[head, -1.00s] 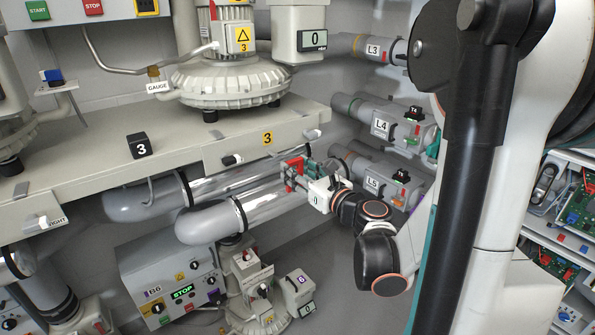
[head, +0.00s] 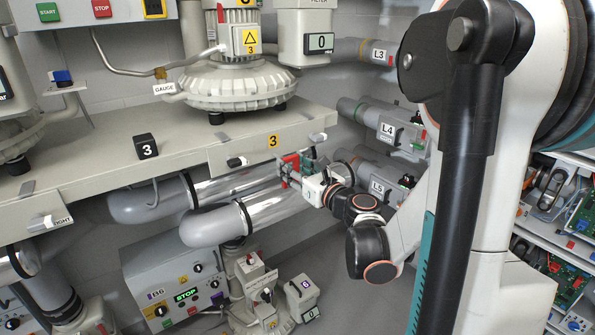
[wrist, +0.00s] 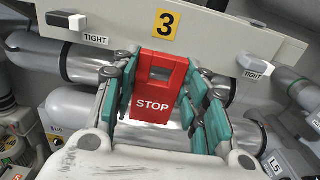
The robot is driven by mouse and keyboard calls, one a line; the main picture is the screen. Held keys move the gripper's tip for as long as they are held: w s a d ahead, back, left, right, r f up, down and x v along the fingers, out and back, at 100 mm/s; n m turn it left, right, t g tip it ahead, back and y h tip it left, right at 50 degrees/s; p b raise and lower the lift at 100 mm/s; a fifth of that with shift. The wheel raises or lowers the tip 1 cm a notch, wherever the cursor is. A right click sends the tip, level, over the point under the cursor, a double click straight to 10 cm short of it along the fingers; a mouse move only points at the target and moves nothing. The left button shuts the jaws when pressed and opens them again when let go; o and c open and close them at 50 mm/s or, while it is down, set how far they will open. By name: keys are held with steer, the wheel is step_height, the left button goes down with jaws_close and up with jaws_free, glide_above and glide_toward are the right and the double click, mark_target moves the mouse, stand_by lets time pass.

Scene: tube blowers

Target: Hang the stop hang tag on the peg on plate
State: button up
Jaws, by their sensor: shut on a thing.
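The red stop hang tag (wrist: 153,92) is upright in the wrist view, with white STOP lettering and a window near its top. It also shows small in the head view (head: 290,167). My gripper (wrist: 165,115) is shut on it, with teal fingers at its left and right sides. The pale plate (wrist: 215,35) with the yellow 3 label is behind it, and the tag's top overlaps the plate's lower edge, just below the label. I cannot make out the peg; whether the tag touches the plate is unclear.
Two TIGHT knobs (wrist: 75,22) (wrist: 258,66) stick out of the plate, left and right of the tag. Silver pipes (head: 272,200) run under the bench close to my gripper. Pipes marked L4 (head: 388,131) and L5 (head: 378,186) are to the right.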

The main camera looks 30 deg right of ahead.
mark_target(274, 156)
steer(key=shift+w+a+f+b, duration=0.15)
steer(key=shift+w+b, duration=0.1)
steer(key=shift+w, duration=0.85)
steer(key=shift+w+d+f+b, duration=0.1)
steer(key=shift+w+f+b, duration=0.1)
steer(key=shift+w, duration=0.9)
steer(key=shift+w+a+f+b, duration=0.1)
steer(key=shift+w+b, duration=0.15)
steer(key=shift+w, duration=0.85)
steer(key=o, duration=0.9)
steer(key=shift+o, duration=0.2)
steer(key=shift+s, duration=0.1)
